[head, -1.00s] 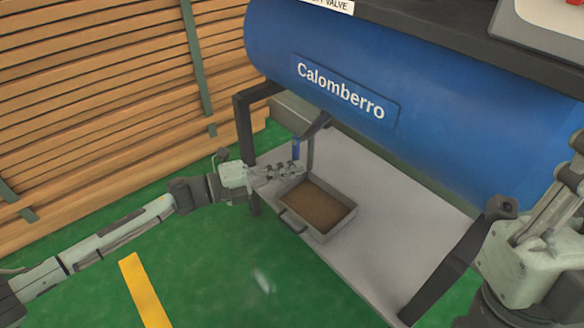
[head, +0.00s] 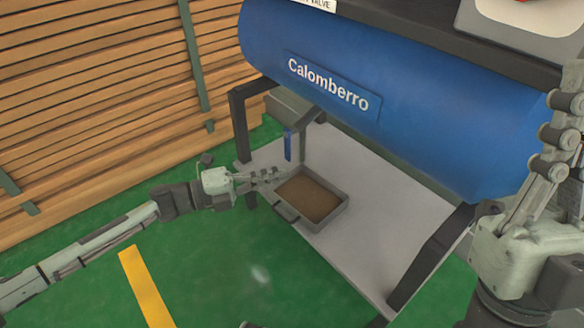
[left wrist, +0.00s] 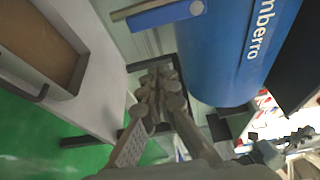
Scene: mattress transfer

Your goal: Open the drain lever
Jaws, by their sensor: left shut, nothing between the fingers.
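The drain lever is a small blue handle (head: 288,145) hanging down below the left end of the blue tank (head: 400,90). In the left wrist view the lever (left wrist: 165,15) shows at the top edge, beside a metal pipe end. My left gripper (head: 278,175) is shut and empty, just below the lever and apart from it, near the tray's back left corner. Its closed fingers (left wrist: 160,88) also show in the left wrist view. My right gripper (head: 565,115) is at the right edge, partly cut off; its finger state is unclear.
A grey tray (head: 318,223) with brown contents sits on the pale base plate (head: 375,190) under the tank. Dark frame legs (head: 240,125) stand at the left, with another (head: 430,260) at the right. Stacked planks (head: 90,110) fill the left. Green floor is free in front.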

